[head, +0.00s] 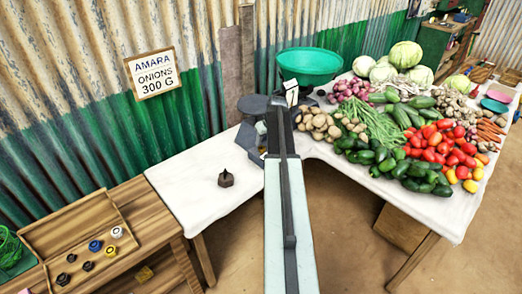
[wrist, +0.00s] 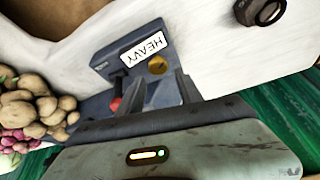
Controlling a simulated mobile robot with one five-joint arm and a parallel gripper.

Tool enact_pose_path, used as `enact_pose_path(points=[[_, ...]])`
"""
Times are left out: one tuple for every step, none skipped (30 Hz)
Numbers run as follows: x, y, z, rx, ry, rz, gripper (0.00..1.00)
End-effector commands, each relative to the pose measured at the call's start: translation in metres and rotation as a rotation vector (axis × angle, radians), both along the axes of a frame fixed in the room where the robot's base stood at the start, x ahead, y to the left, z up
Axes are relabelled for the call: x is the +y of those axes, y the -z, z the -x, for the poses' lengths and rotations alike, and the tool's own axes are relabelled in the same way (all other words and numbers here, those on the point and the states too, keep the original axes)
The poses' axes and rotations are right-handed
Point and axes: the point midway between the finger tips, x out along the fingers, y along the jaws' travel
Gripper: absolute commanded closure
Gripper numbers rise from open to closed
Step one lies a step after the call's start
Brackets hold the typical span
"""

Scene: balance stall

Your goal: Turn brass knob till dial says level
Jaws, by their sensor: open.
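In the wrist view the scale's grey housing (wrist: 108,62) carries a white label (wrist: 143,48) that reads HEAVY, upside down in the picture. The round brass knob (wrist: 157,64) sits on the same face, beside the label. My gripper (wrist: 153,86) is open and empty, its two fingers apart and pointing at the housing, with the knob showing between their tips. I cannot tell how far the knob is from the tips. In the head view the green pan (head: 309,66) tops the scale, and my arm hides the knob.
A dark weight (head: 226,179) stands on the white table (head: 190,172). Potatoes (head: 318,122) and other vegetables crowd the right side. A wooden tray (head: 88,235) with several small weights lies at the left. A wall sign (head: 151,74) reads AMARA ONIONS 300 G.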

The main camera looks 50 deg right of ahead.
Motion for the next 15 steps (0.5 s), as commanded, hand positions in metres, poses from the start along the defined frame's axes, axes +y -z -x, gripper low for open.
enact_pose_path(points=[[-0.004, 0.016, -0.002, 0.0, 0.003, 0.0, 0.58], [-0.005, 0.022, -0.003, 0.0, 0.004, 0.0, 0.58], [-0.007, 0.029, -0.006, 0.0, 0.005, 0.0, 0.58], [-0.007, 0.035, -0.007, 0.0, 0.005, 0.0, 0.58], [-0.008, 0.04, -0.009, 0.0, 0.005, 0.0, 0.58], [-0.009, 0.046, -0.012, 0.0, 0.007, 0.0, 0.58], [-0.01, 0.05, -0.013, 0.0, 0.007, 0.0, 0.58], [-0.01, 0.053, -0.014, 0.0, 0.007, 0.0, 0.58], [-0.011, 0.056, -0.016, 0.001, 0.007, 0.0, 0.58], [-0.011, 0.057, -0.017, 0.001, 0.007, 0.0, 0.58], [-0.011, 0.057, -0.017, 0.001, 0.007, 0.0, 0.58], [-0.011, 0.057, -0.017, 0.001, 0.007, 0.0, 0.58], [-0.011, 0.056, -0.018, 0.001, 0.008, 0.0, 0.58], [-0.011, 0.055, -0.017, 0.001, 0.008, 0.0, 0.58], [-0.011, 0.055, -0.017, 0.001, 0.008, 0.0, 0.58]])
